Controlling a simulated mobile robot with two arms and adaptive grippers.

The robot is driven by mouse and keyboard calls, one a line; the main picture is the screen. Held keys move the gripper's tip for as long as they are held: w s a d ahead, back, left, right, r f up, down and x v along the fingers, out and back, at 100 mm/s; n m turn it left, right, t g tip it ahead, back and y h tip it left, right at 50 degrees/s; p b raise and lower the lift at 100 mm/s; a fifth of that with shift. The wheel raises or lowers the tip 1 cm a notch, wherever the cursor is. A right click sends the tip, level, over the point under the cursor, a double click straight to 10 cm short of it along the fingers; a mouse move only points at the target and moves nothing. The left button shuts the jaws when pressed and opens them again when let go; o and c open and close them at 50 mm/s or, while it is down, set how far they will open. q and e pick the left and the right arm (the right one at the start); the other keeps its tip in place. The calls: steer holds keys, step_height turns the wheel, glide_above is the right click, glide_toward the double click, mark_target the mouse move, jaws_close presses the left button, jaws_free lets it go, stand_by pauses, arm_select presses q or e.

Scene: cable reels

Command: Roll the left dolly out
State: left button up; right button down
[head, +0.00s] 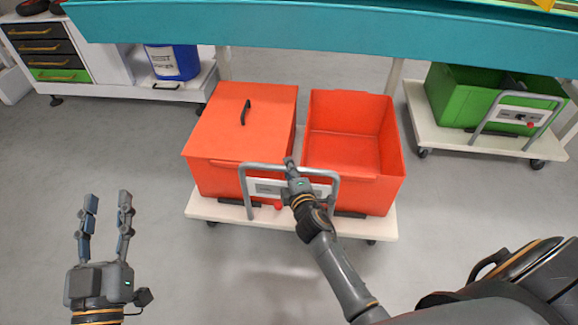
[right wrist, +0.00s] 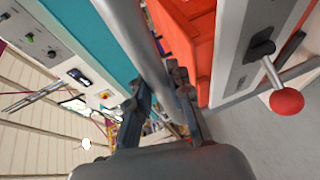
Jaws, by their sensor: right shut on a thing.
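The left dolly (head: 310,225) is a white platform on casters, partly under the teal bench. It carries two orange bins: a lidded one (head: 225,130) and an open, empty one (head: 390,155). Its grey tube handle (head: 246,190) frames a white panel at the front. My right gripper (head: 291,168) is shut on the handle's top bar, which also runs between the fingers in the right wrist view (right wrist: 150,45). A red knob (right wrist: 286,101) hangs from the panel. My left gripper (head: 108,205) is open and empty over the floor at the left.
The teal bench (head: 330,30) spans the back above the dolly. A second dolly (head: 470,140) with green bins stands at the right. A white cabinet (head: 108,65) with drawers and a blue container (head: 172,62) stand at the back left. The floor (head: 215,275) in front is clear.

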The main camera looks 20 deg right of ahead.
steer(key=shift+s+a+f, duration=0.15)
steer(key=shift+a+f, duration=0.05)
steer(key=shift+f, duration=0.05)
steer(key=c, duration=1.5)
jaws_free()
steer(key=o, duration=0.3)
steer(key=shift+s+r, duration=0.1)
steer(key=shift+r, duration=0.1)
steer(key=v, duration=1.2)
steer(key=shift+d+r, duration=0.1)
